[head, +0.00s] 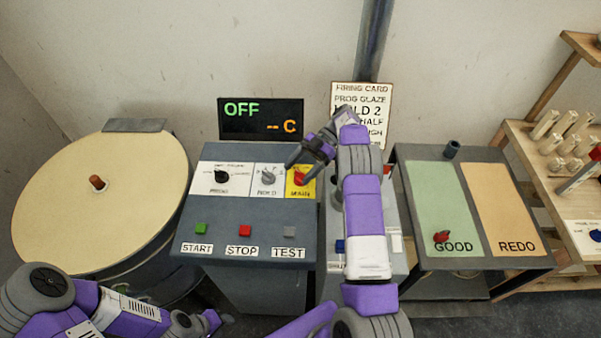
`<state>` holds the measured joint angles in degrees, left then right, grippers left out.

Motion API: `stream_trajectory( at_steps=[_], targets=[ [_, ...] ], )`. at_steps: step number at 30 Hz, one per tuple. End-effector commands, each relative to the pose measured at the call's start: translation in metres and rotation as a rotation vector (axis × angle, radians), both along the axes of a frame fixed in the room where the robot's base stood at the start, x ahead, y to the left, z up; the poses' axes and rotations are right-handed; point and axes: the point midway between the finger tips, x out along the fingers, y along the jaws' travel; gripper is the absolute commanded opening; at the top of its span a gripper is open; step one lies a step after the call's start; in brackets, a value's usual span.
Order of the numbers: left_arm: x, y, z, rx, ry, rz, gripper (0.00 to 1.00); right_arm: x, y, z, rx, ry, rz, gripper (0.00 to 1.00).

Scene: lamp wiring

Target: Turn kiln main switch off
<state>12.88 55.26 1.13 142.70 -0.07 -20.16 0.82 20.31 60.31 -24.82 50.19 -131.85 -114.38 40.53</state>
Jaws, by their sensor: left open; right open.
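The kiln main switch is a red knob (299,177) on a yellow plate labelled MAIN, at the right of the control panel's upper row. The panel's display (261,119) reads OFF in green and "-- C" in orange. My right gripper (297,160) is open, with its fingers just above the red knob. I cannot tell whether they touch it. My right arm covers the area right of the panel. My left gripper (212,322) is low at the bottom left, away from the panel, and open.
The panel (245,268) also carries PROG and HOLD knobs and START, STOP and TEST buttons. A round kiln (60,200) stands at left. A firing card (376,100) hangs behind my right arm. A GOOD/REDO table (534,263) and a wooden rack (520,135) stand at right.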

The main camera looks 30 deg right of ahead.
Motion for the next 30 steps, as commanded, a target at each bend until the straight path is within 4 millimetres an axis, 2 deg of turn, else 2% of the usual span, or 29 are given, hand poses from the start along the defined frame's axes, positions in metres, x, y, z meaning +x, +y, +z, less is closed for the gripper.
stream_trajectory(
  at_steps=[1, 6, 12, 30],
  targets=[
    [0.000, 0.000, 0.004, 0.000, 0.000, 0.000, 0.43, 0.000, 0.000, 0.013, -0.001, -0.005, 0.000, 0.69],
    [0.000, 0.000, 0.015, 0.000, 0.000, 0.000, 0.43, 0.000, 0.000, 0.048, 0.002, -0.003, -0.001, 0.69],
    [0.000, 0.000, 0.024, 0.000, 0.000, 0.000, 0.43, 0.000, 0.000, 0.072, 0.002, -0.002, 0.000, 0.69],
    [0.000, 0.000, 0.024, 0.000, 0.000, 0.000, 0.43, 0.000, 0.000, 0.075, 0.001, 0.001, 0.001, 0.69]
  ],
)
